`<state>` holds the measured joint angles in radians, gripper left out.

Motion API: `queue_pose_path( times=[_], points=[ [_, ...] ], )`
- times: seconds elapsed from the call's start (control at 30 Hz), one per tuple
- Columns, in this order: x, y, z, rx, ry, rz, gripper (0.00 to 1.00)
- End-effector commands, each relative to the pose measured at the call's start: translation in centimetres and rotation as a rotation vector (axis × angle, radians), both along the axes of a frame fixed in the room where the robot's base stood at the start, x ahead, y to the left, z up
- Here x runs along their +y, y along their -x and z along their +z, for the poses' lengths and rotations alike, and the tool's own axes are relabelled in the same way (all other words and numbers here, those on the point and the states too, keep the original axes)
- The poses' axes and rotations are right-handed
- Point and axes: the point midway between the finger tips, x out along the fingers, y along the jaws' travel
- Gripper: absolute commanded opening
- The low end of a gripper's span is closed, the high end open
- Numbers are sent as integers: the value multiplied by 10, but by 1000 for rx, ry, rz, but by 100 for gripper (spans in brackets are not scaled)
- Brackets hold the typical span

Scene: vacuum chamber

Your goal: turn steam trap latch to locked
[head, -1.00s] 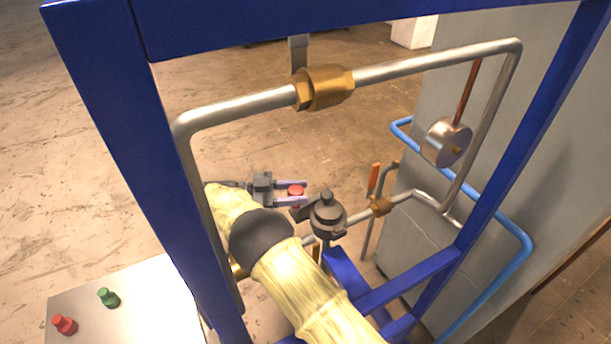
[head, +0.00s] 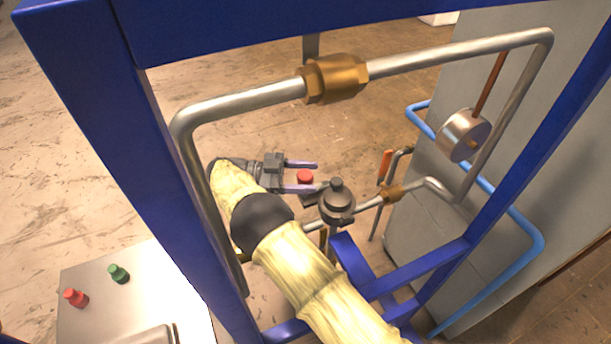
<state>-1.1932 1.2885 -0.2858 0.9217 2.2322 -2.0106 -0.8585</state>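The steam trap (head: 338,206) is a dark grey rounded body with a knob on top, set on the lower pipe run inside the blue frame. A short dark lever (head: 311,199) sticks out from its left side, and a red knob (head: 305,176) shows just beyond it; I take these for the latch, but their join is not clear. My gripper (head: 310,176) is left of the trap, with its two purple-grey fingers apart and pointing right. The red knob shows at the fingertips, near the lower finger; I cannot tell whether they touch. My yellow-sleeved arm hides part of the lower pipe.
Blue frame posts (head: 165,200) and an upper pipe with a brass fitting (head: 335,78) surround my arm. A round gauge (head: 464,135), an orange-handled valve (head: 385,166) and a blue hose (head: 530,240) are at the right. A panel (head: 150,290) with red and green buttons is lower left.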

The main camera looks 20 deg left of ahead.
Motion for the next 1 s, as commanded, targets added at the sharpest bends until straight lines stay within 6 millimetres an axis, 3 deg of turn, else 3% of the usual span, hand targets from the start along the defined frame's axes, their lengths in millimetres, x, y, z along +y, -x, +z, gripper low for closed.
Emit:
queue_pose_path(
  times=[0.33,0.8,1.0],
  points=[
    [0,0,9,1,-2,1,56],
    [0,0,88,-1,-1,1,56],
    [0,0,100,1,0,0,56]
  ],
)
